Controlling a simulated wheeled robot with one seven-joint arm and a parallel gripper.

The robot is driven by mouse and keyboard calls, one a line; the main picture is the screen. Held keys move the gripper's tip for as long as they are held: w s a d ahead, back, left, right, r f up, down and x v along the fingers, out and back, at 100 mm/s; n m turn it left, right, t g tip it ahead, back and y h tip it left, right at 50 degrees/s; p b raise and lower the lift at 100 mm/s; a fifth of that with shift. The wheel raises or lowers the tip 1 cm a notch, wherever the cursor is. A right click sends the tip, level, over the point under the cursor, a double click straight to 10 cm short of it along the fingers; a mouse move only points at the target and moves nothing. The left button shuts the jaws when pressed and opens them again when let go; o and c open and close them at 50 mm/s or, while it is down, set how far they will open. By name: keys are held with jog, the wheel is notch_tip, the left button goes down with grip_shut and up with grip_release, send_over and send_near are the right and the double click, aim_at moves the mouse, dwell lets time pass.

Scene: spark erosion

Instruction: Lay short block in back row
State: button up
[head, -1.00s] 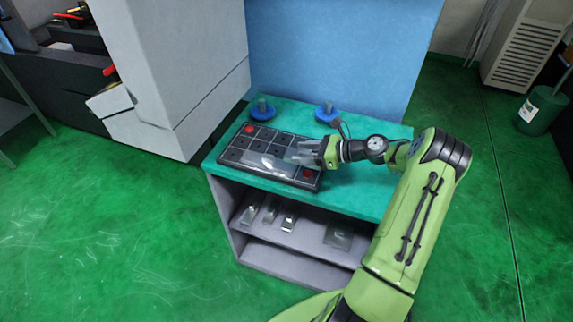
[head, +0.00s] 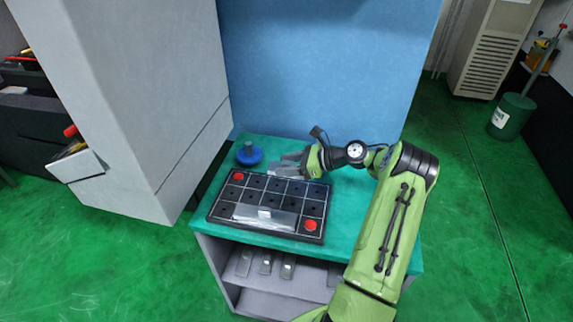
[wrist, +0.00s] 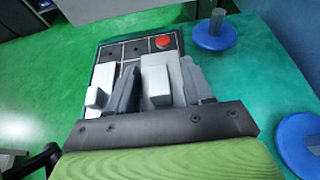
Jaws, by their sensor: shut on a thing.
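The black gridded tray (head: 217,213) lies on the teal bench top, with a red round piece at its back left and another at its front right. A long silver block (head: 265,215) lies in its front row; it also shows in the wrist view (wrist: 101,84).
A blue round-based knob (head: 249,154) stands behind the tray at left; a second blue one (wrist: 303,145) shows in the wrist view. Several metal blocks lie on the shelf (head: 262,289) below. A blue panel (head: 315,70) rises behind. The right bench top is clear.

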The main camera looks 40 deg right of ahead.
aim_at(287, 187)
jog(key=shift+w+f+b, duration=0.2)
jog(key=shift+f+b, duration=0.2)
jog(key=shift+f, duration=0.2)
jog(key=shift+w+f+b, duration=0.15)
jog(key=shift+f+b, duration=0.25)
jog(key=shift+f, duration=0.2)
notch_tip(287, 187, down, 3)
jog(key=b, duration=0.3)
jog(key=shift+f+b, duration=0.15)
jog(key=shift+b, duration=0.2)
jog(key=shift+s+f, duration=0.1)
jog(key=shift+f, duration=0.45)
jog(key=o, duration=1.4)
jog(key=shift+c, duration=0.2)
notch_tip(287, 187, up, 11)
jog(key=p, duration=1.2)
jog(key=shift+r, duration=0.15)
jog(key=shift+f, duration=0.2)
